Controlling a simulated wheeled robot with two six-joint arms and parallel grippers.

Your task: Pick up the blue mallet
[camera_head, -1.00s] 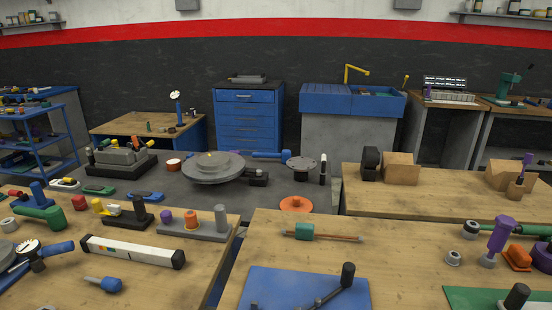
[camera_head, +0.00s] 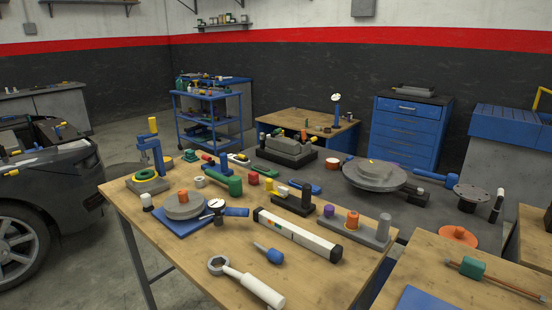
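I cannot single out a blue mallet with certainty. A small blue-ended tool (camera_head: 268,253) with a short shaft lies on the near wooden bench (camera_head: 190,255), in front of a long white level (camera_head: 297,234). A blue bar-shaped piece (camera_head: 436,176) shows farther back, beside a round grey disc (camera_head: 374,176). A green mallet-like tool (camera_head: 222,186) lies on the near bench behind the level. Neither of my grippers is in view.
A white-handled ring wrench (camera_head: 246,283) lies at the bench's front. A second wooden bench (camera_head: 420,275) stands at right, with a gap between the two. A blue cart (camera_head: 208,97) stands behind. Open floor and a dark car (camera_head: 45,195) are at left.

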